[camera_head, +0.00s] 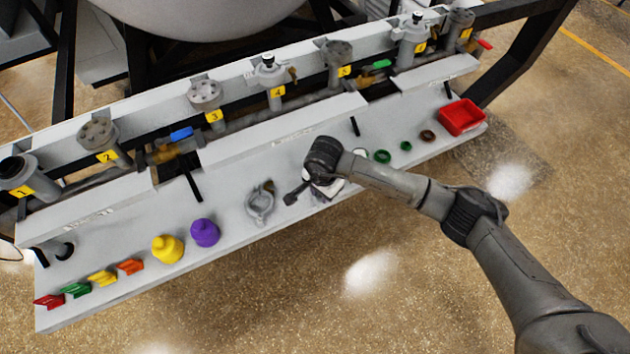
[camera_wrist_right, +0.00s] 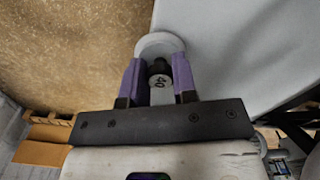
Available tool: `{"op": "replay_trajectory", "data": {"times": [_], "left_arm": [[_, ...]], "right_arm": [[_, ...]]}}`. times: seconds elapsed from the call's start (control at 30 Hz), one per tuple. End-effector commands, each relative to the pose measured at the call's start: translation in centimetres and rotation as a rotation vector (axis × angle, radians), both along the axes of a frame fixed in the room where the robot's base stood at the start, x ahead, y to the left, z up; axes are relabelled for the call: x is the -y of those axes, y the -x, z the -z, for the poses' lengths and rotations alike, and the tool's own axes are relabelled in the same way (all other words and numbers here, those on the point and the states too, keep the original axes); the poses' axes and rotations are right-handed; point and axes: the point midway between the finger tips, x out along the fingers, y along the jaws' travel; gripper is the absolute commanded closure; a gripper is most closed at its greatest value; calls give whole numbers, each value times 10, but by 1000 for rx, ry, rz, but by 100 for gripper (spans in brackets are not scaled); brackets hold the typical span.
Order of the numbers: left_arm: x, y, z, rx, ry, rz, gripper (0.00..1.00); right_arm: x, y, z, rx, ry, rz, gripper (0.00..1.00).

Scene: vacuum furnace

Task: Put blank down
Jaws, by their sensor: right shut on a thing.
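The blank (camera_wrist_right: 160,43) is a pale round disc between the purple fingertips of my right gripper (camera_wrist_right: 157,72) in the right wrist view. The fingers are shut on it, with a dark stub visible between them. It overlaps the edge between the pale shelf and the brown floor in that view. In the head view, my right gripper (camera_head: 322,188) is over the front part of the shelf (camera_head: 226,262), mostly hidden under my wrist. I cannot tell whether the blank touches the shelf. My left gripper is not in view.
A grey clamp (camera_head: 260,202) lies left of my right gripper. Further left are purple (camera_head: 205,233) and yellow (camera_head: 167,249) caps and several coloured tags. To the right are green rings (camera_head: 381,156), a brown ring (camera_head: 427,136) and a red tray (camera_head: 461,118). Numbered valve ports line the back.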

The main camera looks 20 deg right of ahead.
Motion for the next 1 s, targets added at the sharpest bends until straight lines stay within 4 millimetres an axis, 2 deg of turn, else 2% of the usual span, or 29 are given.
{"op": "replay_trajectory", "data": {"times": [0.33, 0.9, 0.93, 1.0], "left_arm": [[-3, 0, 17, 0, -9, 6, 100], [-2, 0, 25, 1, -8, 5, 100], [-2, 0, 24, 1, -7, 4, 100], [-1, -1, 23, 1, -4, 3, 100]], "right_arm": [[-5, -43, 1, 1, -3, 1, 99], [-4, -42, 6, 0, 0, -1, 99], [-4, -42, 5, 0, -1, -1, 71], [-4, -42, 5, 0, -1, -1, 64]]}}
